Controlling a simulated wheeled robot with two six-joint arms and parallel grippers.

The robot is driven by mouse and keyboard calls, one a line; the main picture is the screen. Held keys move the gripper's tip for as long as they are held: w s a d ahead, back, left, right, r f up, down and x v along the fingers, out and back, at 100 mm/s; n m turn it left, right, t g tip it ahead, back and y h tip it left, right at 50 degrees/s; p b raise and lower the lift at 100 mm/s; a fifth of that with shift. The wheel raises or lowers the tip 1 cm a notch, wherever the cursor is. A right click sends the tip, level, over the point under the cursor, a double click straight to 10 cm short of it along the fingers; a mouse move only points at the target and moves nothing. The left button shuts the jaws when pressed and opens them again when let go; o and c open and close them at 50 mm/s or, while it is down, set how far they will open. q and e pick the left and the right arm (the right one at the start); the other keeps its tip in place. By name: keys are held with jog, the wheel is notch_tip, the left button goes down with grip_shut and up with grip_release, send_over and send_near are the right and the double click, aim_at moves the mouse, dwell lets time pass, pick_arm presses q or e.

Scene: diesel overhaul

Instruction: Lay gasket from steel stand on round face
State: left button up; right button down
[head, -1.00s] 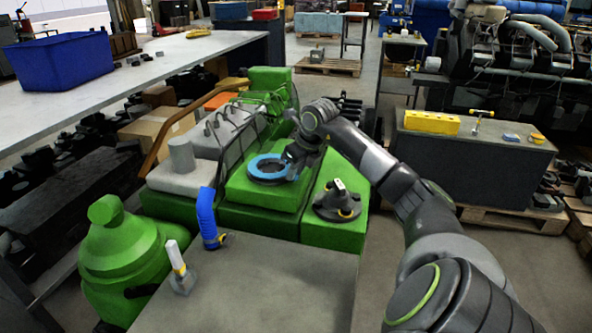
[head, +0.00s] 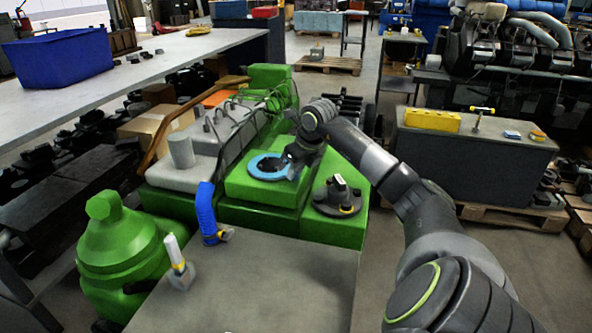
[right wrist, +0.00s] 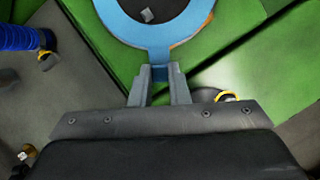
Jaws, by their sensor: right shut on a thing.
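The gasket is a flat blue ring (head: 256,174) above the green block in the middle of the head view. It also shows at the top of the right wrist view (right wrist: 126,27). My right gripper (right wrist: 160,73) is shut on the ring's near edge; in the head view it (head: 294,158) is at the ring's right side. Dark surface shows through the ring's hole. The round face is not clearly made out, and I cannot tell whether the ring touches what lies under it. I cannot identify the steel stand with certainty. My left gripper is not in view.
A green block (head: 235,186) lies under the gasket. A black round part (head: 330,204) sits right of it. A blue hose (head: 207,208) and a white-topped upright piece (head: 181,277) stand at the left of the grey table (head: 260,285), whose middle is clear.

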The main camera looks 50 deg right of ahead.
jog(key=shift+f, duration=0.15)
jog(key=c, duration=1.3)
grip_release()
jog(key=shift+s+r, duration=0.1)
jog(key=shift+r, duration=0.3)
jog(key=v, duration=1.6)
jog(key=shift+r, duration=0.35)
